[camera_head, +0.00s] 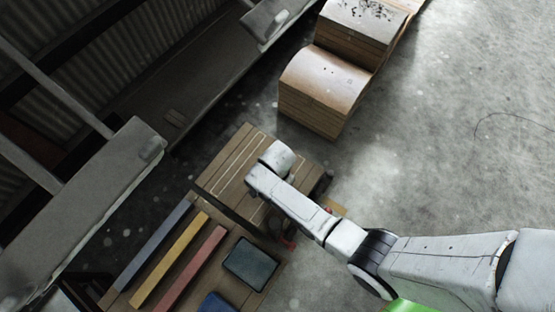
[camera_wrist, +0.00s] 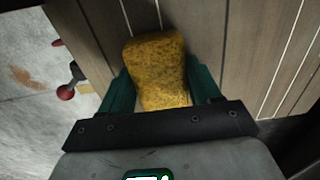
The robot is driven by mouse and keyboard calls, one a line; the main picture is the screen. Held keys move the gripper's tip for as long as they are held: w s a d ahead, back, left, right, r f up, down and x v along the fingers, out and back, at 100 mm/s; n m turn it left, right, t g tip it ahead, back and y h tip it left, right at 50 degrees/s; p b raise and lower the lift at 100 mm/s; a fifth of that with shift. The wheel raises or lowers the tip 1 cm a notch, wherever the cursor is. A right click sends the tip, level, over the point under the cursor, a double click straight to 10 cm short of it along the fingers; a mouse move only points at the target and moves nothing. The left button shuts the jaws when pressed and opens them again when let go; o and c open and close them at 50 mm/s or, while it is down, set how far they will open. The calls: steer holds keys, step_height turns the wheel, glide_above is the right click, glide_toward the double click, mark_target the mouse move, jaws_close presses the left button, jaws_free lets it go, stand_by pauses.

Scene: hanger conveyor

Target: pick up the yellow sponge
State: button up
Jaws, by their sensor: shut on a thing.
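The yellow sponge (camera_wrist: 157,68), speckled and block-shaped, shows in the wrist view between the two teal fingers of my gripper (camera_wrist: 160,88). My gripper is shut on it, with one finger along each side. The sponge's far end sticks out past the fingertips, above a wooden slatted surface. I cannot tell whether it touches the slats. In the head view my arm reaches over the slatted wooden top (camera_head: 232,160), and I cannot make out the gripper fingers or the sponge there.
Blue, yellow and red strips (camera_head: 172,260) and a dark tray (camera_head: 250,263) lie on the lower-left wooden surface. A red ball knob (camera_wrist: 66,92) is left of the gripper. Wooden boxes (camera_head: 310,110) stand behind. Grey conveyor structure lies at left; open floor (camera_head: 460,140) at right.

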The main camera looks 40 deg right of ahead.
steer(key=shift+c, duration=0.8)
step_height(320, 180, up, 10)
steer(key=p, duration=0.6)
